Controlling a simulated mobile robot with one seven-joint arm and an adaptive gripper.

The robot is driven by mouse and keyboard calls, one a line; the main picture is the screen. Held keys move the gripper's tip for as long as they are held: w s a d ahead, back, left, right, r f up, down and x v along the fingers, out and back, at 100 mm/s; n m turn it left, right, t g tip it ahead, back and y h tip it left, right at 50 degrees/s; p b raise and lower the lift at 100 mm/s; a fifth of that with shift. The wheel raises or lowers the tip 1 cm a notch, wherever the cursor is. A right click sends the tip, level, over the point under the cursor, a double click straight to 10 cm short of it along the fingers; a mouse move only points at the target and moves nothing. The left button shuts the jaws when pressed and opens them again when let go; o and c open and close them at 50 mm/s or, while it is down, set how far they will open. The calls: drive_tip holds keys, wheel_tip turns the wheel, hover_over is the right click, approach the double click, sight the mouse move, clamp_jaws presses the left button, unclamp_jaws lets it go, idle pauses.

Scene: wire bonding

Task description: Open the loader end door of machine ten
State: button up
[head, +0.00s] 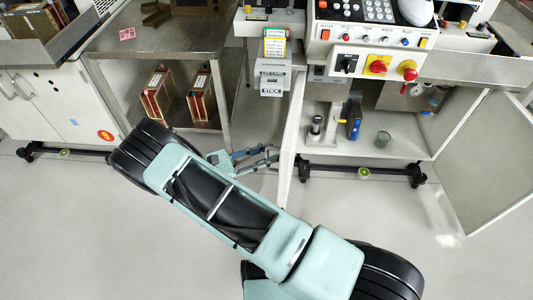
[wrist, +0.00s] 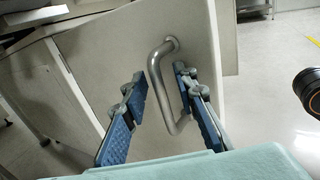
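A white cabinet door (head: 291,125) stands swung out and nearly edge-on in the head view. In the wrist view the door panel (wrist: 105,55) faces me and carries a bent metal bar handle (wrist: 160,75). My gripper (wrist: 160,92) is open, with one blue-padded finger on each side of the handle. The right finger is close to the bar; I cannot tell whether it touches. In the head view my gripper (head: 268,155) is at the left of the door. No machine number is legible.
A second door (head: 490,160) stands open at the right. The open cabinet (head: 350,150) holds a small metal fixture (head: 315,130), a blue part (head: 353,120) and a glass (head: 382,139). A metal table (head: 160,45) with boxes (head: 156,97) beneath is at left. The front floor is clear.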

drive_tip(key=shift+w, duration=0.1)
drive_tip(key=v, duration=1.2)
